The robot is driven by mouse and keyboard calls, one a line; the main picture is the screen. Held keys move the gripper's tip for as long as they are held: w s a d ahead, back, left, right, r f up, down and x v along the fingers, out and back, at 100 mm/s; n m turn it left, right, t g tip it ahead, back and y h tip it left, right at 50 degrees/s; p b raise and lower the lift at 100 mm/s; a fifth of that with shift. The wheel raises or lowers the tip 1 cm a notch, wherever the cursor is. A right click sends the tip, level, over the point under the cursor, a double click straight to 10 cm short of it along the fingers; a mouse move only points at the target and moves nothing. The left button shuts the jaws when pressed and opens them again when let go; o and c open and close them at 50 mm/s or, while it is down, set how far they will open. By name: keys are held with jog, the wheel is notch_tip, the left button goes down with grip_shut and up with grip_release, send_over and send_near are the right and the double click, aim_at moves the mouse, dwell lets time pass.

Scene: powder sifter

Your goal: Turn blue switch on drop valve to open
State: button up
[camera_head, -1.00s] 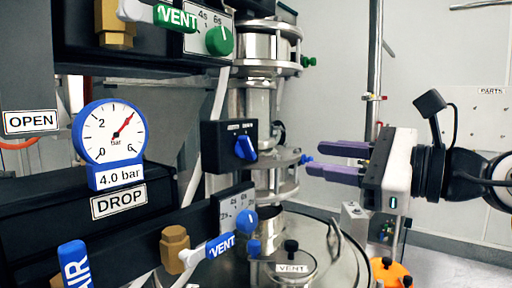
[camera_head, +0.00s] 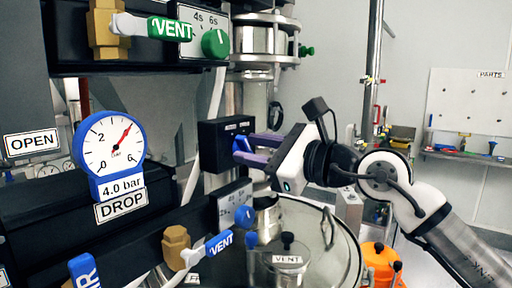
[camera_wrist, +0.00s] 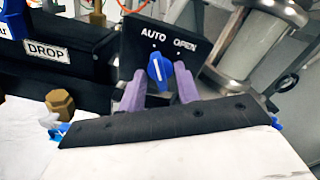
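The blue switch (camera_head: 241,145) is a knob on a black box (camera_head: 212,148); the fingers partly cover it in the head view. In the wrist view, the blue switch (camera_wrist: 160,71) sits below the labels AUTO and OPEN, and its white line leans toward AUTO. My gripper (camera_head: 250,149) has purple fingers and is at the front of the switch. In the wrist view, my gripper (camera_wrist: 160,88) is open, one finger on each side of the knob. Small gaps seem to show; contact is unclear. The DROP label (camera_head: 121,204) is on the panel to the left.
A pressure gauge (camera_head: 110,155) stands left of the switch. A blue VENT lever (camera_head: 212,246) and a small dial (camera_head: 245,217) are below it. A green VENT lever (camera_head: 170,28) is above. The metal vessel lid (camera_head: 310,225) is below my gripper.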

jog(key=shift+c, duration=0.4)
grip_shut()
